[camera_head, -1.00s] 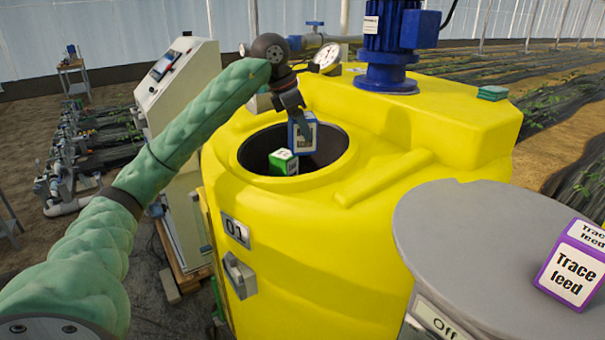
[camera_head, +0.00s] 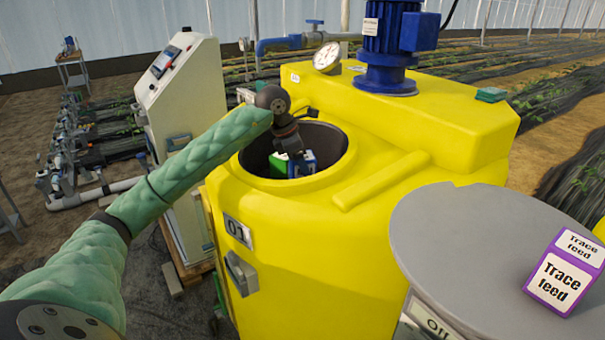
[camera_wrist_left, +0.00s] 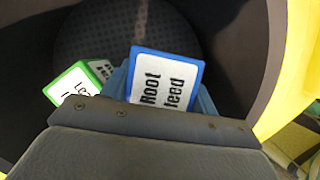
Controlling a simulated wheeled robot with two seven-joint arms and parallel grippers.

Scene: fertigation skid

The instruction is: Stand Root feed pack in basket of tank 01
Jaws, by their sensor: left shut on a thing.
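The Root feed pack (camera_wrist_left: 165,80) is a blue-edged box with a white label, seen close in the left wrist view. In the head view the pack (camera_head: 308,163) is down inside the round opening of the yellow tank 01 (camera_head: 290,240). My left gripper (camera_head: 297,156) reaches into the opening and is shut on the pack. A green-edged pack (camera_wrist_left: 80,84) sits inside just left of it and also shows in the head view (camera_head: 279,163). The basket (camera_wrist_left: 125,30) shows as a dark round floor. I cannot tell whether the Root feed pack touches it. My right gripper is out of view.
A purple Trace feed pack (camera_head: 562,272) stands on a grey round top (camera_head: 470,250) at the right. A blue motor (camera_head: 390,45) and a gauge (camera_head: 327,58) rise behind the opening. The opening's yellow rim surrounds my gripper closely.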

